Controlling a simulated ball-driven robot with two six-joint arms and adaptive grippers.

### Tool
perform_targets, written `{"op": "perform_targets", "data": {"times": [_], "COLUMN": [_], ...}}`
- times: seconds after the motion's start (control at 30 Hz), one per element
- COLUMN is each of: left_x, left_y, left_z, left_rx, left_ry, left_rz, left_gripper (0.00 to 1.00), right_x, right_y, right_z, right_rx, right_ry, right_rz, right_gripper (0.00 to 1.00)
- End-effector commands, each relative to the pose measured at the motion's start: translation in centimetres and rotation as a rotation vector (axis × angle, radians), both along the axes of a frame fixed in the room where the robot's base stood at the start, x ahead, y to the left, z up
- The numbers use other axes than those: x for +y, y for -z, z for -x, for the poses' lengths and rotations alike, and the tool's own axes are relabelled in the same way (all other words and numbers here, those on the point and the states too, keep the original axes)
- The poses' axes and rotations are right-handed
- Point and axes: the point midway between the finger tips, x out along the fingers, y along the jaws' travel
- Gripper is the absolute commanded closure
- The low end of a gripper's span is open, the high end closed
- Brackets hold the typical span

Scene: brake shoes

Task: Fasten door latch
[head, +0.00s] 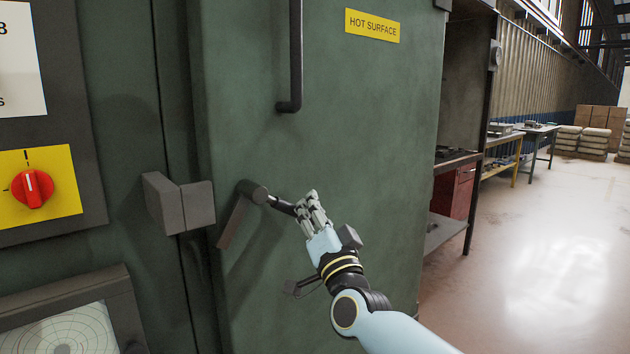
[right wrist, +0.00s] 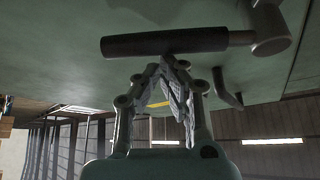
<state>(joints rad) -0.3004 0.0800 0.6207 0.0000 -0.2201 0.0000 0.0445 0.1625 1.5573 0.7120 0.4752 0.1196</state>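The latch on the green door (head: 370,130) has a dark pivot (head: 253,192) and a dark round handle (head: 281,205) pointing right and slightly down. A flat arm (head: 234,222) slants down from the pivot. A grey keeper block (head: 180,203) is left of the latch, apart from it. My right gripper (head: 308,205) is at the handle's free end. In the right wrist view the handle (right wrist: 165,41) crosses just beyond the fingertips (right wrist: 162,62), which are drawn together at its near edge. Whether they touch it is unclear. My left gripper is out of view.
A vertical dark pull bar (head: 295,60) stands out from the door above the latch. A red-knobbed switch (head: 33,188) and a dial panel (head: 60,325) are at the left. Workbenches (head: 455,162) stand beyond the door's right edge, with open floor beside them.

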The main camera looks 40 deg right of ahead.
Motion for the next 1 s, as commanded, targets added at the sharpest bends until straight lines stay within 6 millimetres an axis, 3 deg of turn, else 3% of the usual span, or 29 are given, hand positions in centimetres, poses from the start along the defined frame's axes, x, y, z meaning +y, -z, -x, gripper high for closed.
{"op": "perform_targets", "data": {"times": [0.5,1.0], "left_x": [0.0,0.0], "left_y": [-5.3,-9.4], "left_z": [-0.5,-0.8], "left_rx": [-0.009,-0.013], "left_ry": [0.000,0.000], "left_rz": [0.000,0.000], "left_gripper": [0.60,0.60], "right_x": [3.1,6.3], "right_y": [3.6,5.5], "right_z": [0.2,0.5], "right_rx": [0.041,0.067], "right_ry": [0.000,0.000], "right_rz": [-0.492,-0.862], "right_gripper": [1.00,1.00]}}
